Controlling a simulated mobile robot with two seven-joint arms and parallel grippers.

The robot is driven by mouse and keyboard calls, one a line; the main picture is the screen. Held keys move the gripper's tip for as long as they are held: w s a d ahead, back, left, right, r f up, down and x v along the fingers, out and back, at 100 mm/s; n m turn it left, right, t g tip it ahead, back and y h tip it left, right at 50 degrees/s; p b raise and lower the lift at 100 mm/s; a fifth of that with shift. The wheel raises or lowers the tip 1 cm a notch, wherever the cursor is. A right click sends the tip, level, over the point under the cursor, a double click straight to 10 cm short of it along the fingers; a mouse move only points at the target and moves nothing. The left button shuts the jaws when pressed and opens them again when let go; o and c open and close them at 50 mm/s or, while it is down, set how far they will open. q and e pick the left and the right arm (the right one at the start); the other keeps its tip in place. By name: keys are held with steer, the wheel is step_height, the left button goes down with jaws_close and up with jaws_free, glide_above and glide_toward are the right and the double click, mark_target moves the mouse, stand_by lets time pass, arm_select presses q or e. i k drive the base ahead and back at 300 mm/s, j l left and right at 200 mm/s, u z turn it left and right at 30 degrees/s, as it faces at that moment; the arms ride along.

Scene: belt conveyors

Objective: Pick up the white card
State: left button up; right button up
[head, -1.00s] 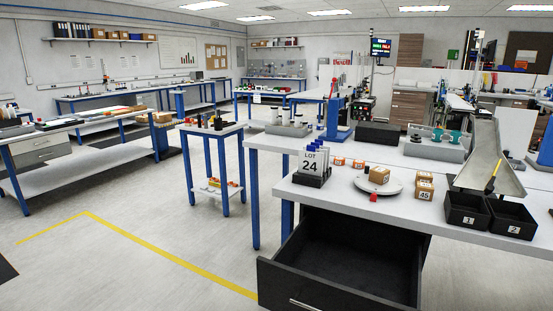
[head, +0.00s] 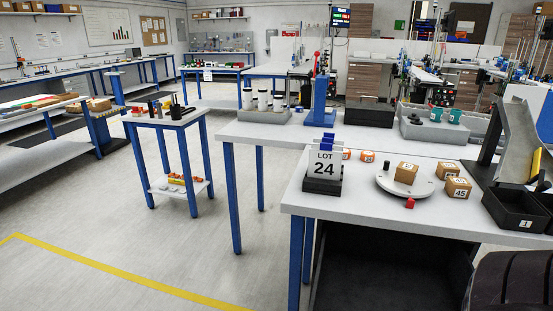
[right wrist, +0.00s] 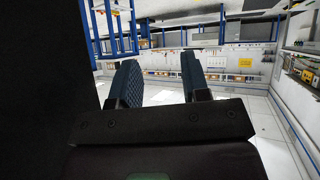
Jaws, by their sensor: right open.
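The white card (head: 324,166), printed "LOT 24", stands upright in a black holder (head: 322,187) near the front left corner of the near workbench (head: 375,205). Blue pieces show behind its top edge. In the right wrist view my right gripper (right wrist: 157,72) is open, with nothing between its two fingers. The card does not show in that view. My left gripper is in neither view.
Right of the card are a round white plate (head: 386,182) with a box on it, boxes (head: 457,189), a small red piece (head: 409,203) and a black bin (head: 514,211). A dark recess (head: 390,260) is under the bench.

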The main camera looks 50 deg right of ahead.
mark_target(324, 164)
steer(key=i+j+z, duration=0.2)
steer(key=i, duration=0.35)
steer(key=i+j+z, duration=0.25)
steer(key=i, duration=0.25)
steer(key=i+z, duration=0.25)
steer(key=z, duration=0.2)
steer(key=i+j+z, duration=0.1)
steer(key=i+z, duration=0.15)
steer(key=z, duration=0.2)
steer(key=i+j+z, duration=0.15)
steer(key=z, duration=0.3)
steer(key=i+j+z, duration=0.25)
steer(key=z, duration=0.2)
steer(key=i+j+z, duration=0.15)
steer(key=j+z, duration=0.15)
steer(key=z, duration=0.15)
